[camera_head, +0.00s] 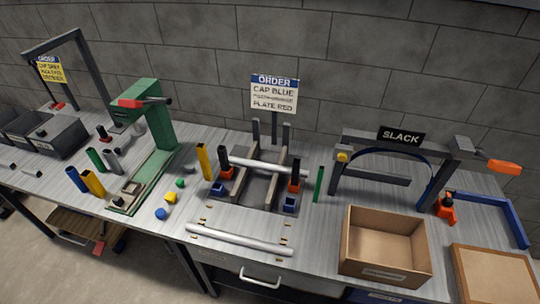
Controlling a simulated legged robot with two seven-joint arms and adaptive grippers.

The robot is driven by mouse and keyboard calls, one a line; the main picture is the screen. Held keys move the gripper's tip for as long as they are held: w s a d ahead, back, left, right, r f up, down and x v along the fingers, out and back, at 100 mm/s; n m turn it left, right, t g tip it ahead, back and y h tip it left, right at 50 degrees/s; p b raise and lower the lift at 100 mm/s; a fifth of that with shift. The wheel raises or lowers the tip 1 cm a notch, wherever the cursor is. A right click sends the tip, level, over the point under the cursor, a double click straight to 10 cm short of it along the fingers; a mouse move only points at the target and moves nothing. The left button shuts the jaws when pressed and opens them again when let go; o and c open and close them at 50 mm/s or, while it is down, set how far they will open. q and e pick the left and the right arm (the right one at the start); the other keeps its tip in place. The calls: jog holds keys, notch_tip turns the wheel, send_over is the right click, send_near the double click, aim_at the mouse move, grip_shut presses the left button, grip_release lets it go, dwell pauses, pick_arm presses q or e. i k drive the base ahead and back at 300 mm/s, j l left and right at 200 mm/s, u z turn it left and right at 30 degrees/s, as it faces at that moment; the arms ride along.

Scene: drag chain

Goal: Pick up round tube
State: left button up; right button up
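A long silver round tube (240,240) lies across the front of the metal table, near its front edge. A second silver round tube (268,170) lies across the dark rack (242,185) behind it. The tubes are apart and roughly parallel, both sloping slightly down to the right. Orange and black clamps stand near both ends of the rear tube. Neither of my grippers shows in the head view.
An open cardboard box (385,243) stands right of the tubes. A green press (150,125) stands to the left, with small coloured caps (162,213) near it. A thin green upright (319,184) stands right of the rack. An order sign (274,92) stands behind it.

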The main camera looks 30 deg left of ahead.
aim_at(220, 235)
jog(key=j+u, duration=0.3)
jog(key=u, duration=0.2)
jog(key=j+u, duration=0.3)
jog(key=u, duration=0.15)
